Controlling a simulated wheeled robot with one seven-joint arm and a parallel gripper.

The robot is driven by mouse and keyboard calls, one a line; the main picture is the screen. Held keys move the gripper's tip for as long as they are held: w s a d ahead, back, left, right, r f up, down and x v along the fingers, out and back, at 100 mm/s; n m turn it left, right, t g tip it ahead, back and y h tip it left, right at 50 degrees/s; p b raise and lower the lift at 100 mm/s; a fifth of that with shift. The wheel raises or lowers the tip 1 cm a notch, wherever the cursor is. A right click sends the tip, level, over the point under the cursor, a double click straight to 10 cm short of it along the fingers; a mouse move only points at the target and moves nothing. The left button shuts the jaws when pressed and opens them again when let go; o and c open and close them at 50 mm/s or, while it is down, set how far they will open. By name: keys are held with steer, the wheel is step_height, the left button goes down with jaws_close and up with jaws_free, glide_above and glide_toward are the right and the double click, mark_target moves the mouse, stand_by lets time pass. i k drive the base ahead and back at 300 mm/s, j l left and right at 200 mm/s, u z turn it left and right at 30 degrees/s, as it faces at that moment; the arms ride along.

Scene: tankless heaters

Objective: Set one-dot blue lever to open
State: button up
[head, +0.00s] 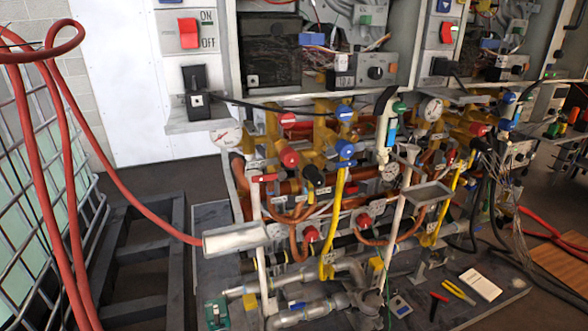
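Several small blue handles show on the pipework, but no dot marks can be made out, so I cannot tell which is the one-dot blue lever. One blue round handle (345,113) sits on a brass fitting near the top middle. Just below it is another blue handle (345,148), with a flat blue piece (346,164) under it, above a yellow hose. A small blue handle (297,306) lies low on the grey pipes near the floor. More blue handles (508,97) show on the right unit. Whether any is open or closed cannot be read. My gripper is not in view.
Red hoses (70,150) hang at the left before a wire cage (40,190). A pale cylinder (235,238) and grey box (427,195) stick out in front of the pipes. Tools and a white pad (480,284) lie on the grey base.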

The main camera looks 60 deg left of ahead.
mark_target(346, 164)
steer(key=u, duration=2)
steer(key=k+j+z, duration=0.1)
steer(key=k+j, duration=0.05)
steer(key=j, duration=0.05)
